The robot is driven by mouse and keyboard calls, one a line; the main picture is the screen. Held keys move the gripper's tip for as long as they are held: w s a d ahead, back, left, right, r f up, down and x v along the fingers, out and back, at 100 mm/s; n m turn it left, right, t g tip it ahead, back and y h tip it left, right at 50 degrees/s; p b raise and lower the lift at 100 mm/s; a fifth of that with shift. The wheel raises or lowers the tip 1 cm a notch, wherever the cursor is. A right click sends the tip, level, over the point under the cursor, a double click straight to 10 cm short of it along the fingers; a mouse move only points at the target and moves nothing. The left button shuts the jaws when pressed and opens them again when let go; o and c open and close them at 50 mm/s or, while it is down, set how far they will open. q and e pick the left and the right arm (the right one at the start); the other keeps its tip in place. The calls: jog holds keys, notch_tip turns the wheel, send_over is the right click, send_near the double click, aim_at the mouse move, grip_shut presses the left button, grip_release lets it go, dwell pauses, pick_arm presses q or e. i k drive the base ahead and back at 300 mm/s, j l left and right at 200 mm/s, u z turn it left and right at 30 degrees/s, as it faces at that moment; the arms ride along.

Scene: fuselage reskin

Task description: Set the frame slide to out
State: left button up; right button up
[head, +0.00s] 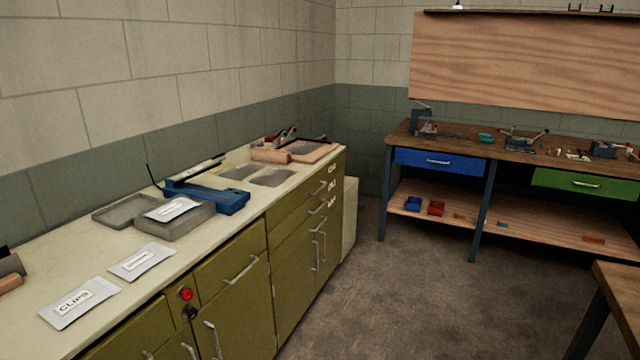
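I cannot pick out the frame slide with certainty in the head view. Neither of my grippers is in view. A blue tool or fixture (215,196) lies on the counter at the left, beside a grey tray (172,221) with a labelled packet on top. Small devices stand on the far workbench (480,141), among them a grey-blue one (522,143) with handles and another at its left end (421,120). They are too small to tell whether any is a slide or how it is set.
The pale counter (75,262) with olive cabinets runs along the left wall. Packets (142,262) lie on it, one marked CLIPS (80,302). Under the far bench are blue (440,161) and green drawers (585,184). A table corner (622,290) stands at lower right. The floor (410,300) between is clear.

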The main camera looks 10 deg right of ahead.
aim_at(427, 129)
jog(key=i+l+z, duration=0.6)
jog(key=i+z, duration=0.65)
jog(key=i, duration=0.15)
jog(key=i+j, duration=0.1)
jog(key=i, duration=2.5)
jog(key=l+z, duration=0.05)
jog(key=l, duration=0.05)
